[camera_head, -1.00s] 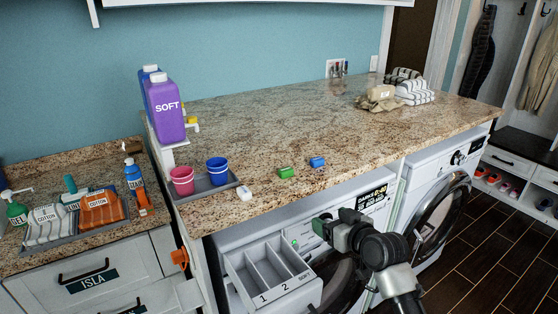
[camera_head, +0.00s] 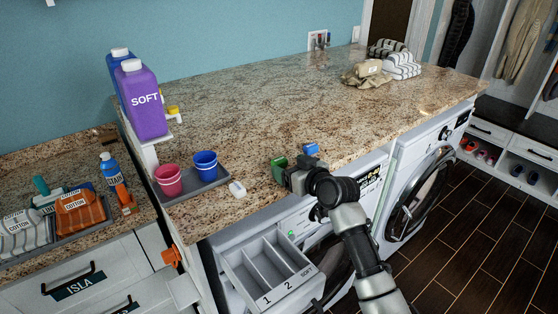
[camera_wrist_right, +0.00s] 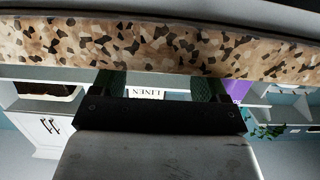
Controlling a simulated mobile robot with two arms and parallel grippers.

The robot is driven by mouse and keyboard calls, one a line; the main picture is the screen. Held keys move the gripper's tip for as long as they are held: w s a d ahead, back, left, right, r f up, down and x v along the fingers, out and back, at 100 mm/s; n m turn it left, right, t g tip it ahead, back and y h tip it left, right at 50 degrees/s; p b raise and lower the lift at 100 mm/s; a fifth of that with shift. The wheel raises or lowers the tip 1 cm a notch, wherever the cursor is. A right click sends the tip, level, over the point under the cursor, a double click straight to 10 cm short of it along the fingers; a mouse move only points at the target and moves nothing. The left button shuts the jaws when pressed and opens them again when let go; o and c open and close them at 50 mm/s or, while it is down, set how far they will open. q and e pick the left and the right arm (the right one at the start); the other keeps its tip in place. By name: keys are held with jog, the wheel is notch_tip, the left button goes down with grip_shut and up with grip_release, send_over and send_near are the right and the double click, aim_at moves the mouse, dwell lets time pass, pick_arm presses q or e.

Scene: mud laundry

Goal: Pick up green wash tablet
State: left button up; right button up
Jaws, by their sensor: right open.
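My right gripper (camera_head: 290,168) is open at the counter's front edge, its green-padded fingers reaching toward the counter. A green patch (camera_head: 279,163) shows at its left finger, where the green wash tablet lies; I cannot tell tablet from finger pad there, and the tablet is at least partly hidden. In the right wrist view, both fingers (camera_wrist_right: 160,86) are apart with nothing between them, close to the speckled counter edge (camera_wrist_right: 160,45); no tablet shows there. A blue tablet (camera_head: 311,149) lies just behind the gripper, and a white tablet (camera_head: 237,188) to its left. My left gripper is not in view.
A grey tray (camera_head: 205,183) holds a pink cup (camera_head: 168,180) and a blue cup (camera_head: 206,164). An open detergent drawer (camera_head: 270,268) juts out below the counter. A purple SOFT bottle (camera_head: 142,100) stands at the left. The counter's middle (camera_head: 270,110) is clear.

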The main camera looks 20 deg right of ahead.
aim_at(281, 161)
jog(key=w, duration=0.1)
jog(key=w+a+p, duration=0.1)
jog(key=w, duration=0.1)
jog(key=shift+w+a+r, duration=0.1)
jog(key=shift+w+a+f, duration=0.15)
jog(key=shift+w+f, duration=0.05)
jog(key=shift+w, duration=0.2)
jog(key=shift+s, duration=0.1)
jog(key=shift+c, duration=0.8)
jog(key=c, duration=0.8)
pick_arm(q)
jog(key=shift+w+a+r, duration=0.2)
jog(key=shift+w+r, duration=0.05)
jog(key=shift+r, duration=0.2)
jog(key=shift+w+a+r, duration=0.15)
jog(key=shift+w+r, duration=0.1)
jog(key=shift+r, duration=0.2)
pick_arm(e)
jog(key=shift+c, duration=0.2)
jog(key=shift+r, duration=0.1)
